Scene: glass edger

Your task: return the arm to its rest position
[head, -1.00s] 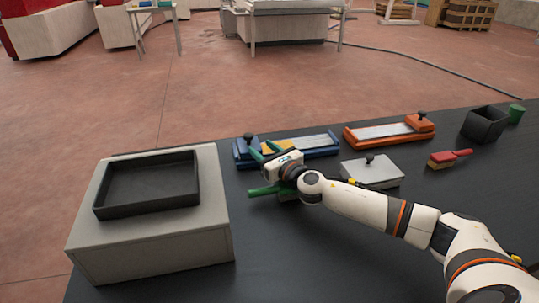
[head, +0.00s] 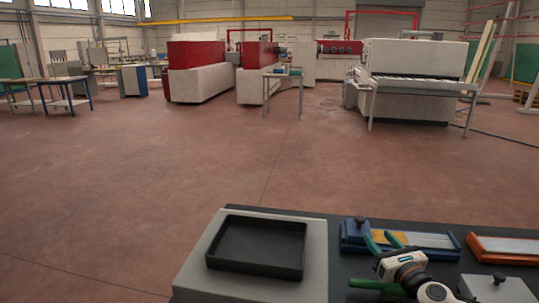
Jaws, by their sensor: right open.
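My right gripper (head: 381,239) shows at the lower right of the head view, its two green fingers apart and nothing seen between them. The white wrist and part of my right arm run down to the bottom edge, where the rest is cut off. My left gripper is not in view.
A grey box (head: 318,250) bearing a black tray (head: 302,262) stands left of the gripper on the dark table (head: 345,268). An orange fixture (head: 510,260) and a grey knobbed block (head: 497,289) are to the right. Beyond lies open floor with machines.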

